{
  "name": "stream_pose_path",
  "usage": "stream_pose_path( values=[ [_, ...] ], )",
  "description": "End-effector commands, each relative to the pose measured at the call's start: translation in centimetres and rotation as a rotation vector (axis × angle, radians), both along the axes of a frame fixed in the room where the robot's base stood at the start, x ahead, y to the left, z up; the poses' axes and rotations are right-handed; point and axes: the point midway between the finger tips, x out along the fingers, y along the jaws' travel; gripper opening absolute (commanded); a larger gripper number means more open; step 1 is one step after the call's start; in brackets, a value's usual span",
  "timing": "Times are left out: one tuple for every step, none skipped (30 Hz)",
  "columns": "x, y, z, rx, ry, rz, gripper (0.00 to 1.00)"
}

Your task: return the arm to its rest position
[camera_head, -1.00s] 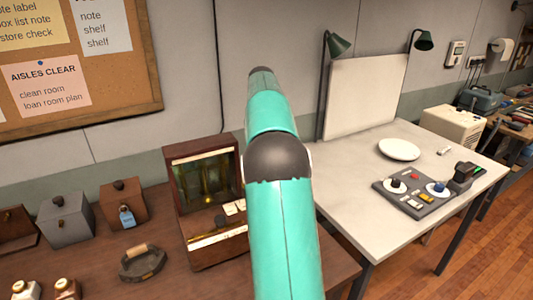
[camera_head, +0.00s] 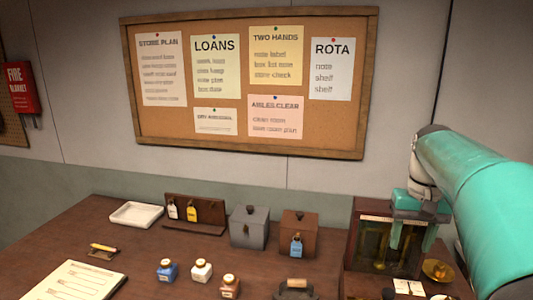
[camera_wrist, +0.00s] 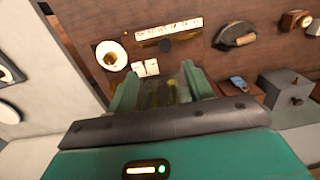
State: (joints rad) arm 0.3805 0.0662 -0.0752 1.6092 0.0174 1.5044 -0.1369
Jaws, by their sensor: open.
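My teal arm comes in from the right of the head view. My gripper (camera_head: 409,238) points down in front of the upright back of an open wooden case (camera_head: 352,238). In the wrist view, my gripper (camera_wrist: 160,82) has its two green fingers apart, with nothing held between them. The case's dark inside shows between and beyond the fingers. I cannot tell whether the fingertips touch the case.
On the dark wooden table (camera_head: 120,235) stand a grey box (camera_head: 248,228), a brown box (camera_head: 299,235) with a blue tag, several small bottles, a white tray (camera_head: 136,214) and a notebook (camera_head: 72,283). A brass dish (camera_head: 437,270) lies by the case. A corkboard (camera_head: 185,125) hangs behind.

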Motion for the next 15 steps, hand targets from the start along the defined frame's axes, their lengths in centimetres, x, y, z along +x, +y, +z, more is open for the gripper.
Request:
stream_pose_path(
  values=[
    [-0.9,2.1,0.3,-0.013,-0.036,0.027,0.52],
    [-1.4,3.1,0.2,-0.020,-0.055,0.039,0.52],
    [-2.0,4.5,0.2,-0.030,-0.084,0.056,0.52],
    [-2.5,5.4,0.1,-0.036,-0.104,0.069,0.52],
    [-3.0,6.4,0.0,-0.043,-0.125,0.082,0.52],
    [-3.8,7.7,-0.2,-0.050,-0.153,0.098,0.52],
    [-4.4,8.6,-0.4,-0.055,-0.173,0.111,0.52],
    [-4.9,9.5,-0.6,-0.061,-0.194,0.123,0.52],
    [-5.8,10.6,-1.0,-0.067,-0.223,0.141,0.52],
    [-6.4,11.5,-1.2,-0.072,-0.244,0.155,0.52],
    [-7.0,12.3,-1.6,-0.076,-0.265,0.167,0.52],
    [-7.9,13.4,-2.1,-0.081,-0.293,0.184,0.52],
    [-8.6,14.1,-2.5,-0.084,-0.314,0.196,0.52],
    [-9.2,14.8,-2.9,-0.088,-0.336,0.209,0.52],
    [-10.1,15.7,-3.5,-0.092,-0.366,0.226,0.52]
  ],
)
